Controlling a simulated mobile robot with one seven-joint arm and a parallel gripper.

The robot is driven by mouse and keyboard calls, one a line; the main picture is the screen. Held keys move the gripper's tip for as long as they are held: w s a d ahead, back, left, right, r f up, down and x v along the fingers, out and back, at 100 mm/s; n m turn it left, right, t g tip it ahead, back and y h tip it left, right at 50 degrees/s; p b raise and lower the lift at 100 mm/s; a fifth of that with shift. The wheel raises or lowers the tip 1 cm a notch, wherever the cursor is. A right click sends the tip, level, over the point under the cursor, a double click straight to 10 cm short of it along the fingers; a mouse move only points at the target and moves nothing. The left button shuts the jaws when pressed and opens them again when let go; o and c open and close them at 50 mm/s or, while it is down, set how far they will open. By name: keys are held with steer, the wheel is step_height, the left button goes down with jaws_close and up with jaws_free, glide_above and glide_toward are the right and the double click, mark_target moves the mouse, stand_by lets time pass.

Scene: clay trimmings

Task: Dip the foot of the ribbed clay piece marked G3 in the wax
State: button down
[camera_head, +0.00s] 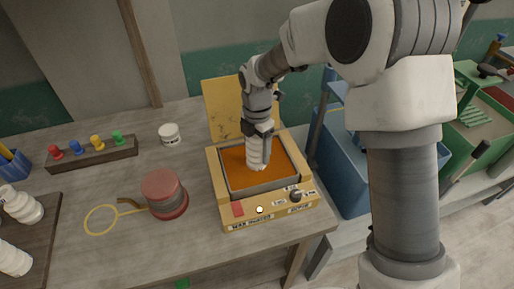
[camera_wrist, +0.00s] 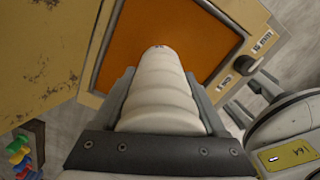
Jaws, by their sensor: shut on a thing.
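A white ribbed clay piece (camera_head: 257,157) is held upright, end down, over the orange wax (camera_head: 236,170) in the wax heater (camera_head: 230,219). My gripper (camera_head: 258,137) is shut on it from above. In the wrist view the piece (camera_wrist: 158,98) lies between both fingers of my gripper (camera_wrist: 158,88), and its far end shows against the wax (camera_wrist: 185,28). The lower end is at or just above the wax surface; I cannot tell whether it touches. No G3 mark is readable on the piece.
The heater's yellow lid (camera_head: 222,104) stands open behind. A red round tin (camera_head: 163,190), a yellow loop tool (camera_head: 101,219), a white jar (camera_head: 169,133) and a rack of coloured pegs (camera_head: 95,153) are left. More white ribbed pieces (camera_head: 22,207) lie on a dark board (camera_head: 45,222) far left.

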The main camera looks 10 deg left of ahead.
steer(key=shift+f+b, duration=0.4)
steer(key=shift+f, duration=0.15)
stand_by(1.4)
steer(key=shift+r, duration=0.1)
step_height(320, 180, up, 7)
steer(key=p, duration=0.5)
stand_by(0.7)
stand_by(1.0)
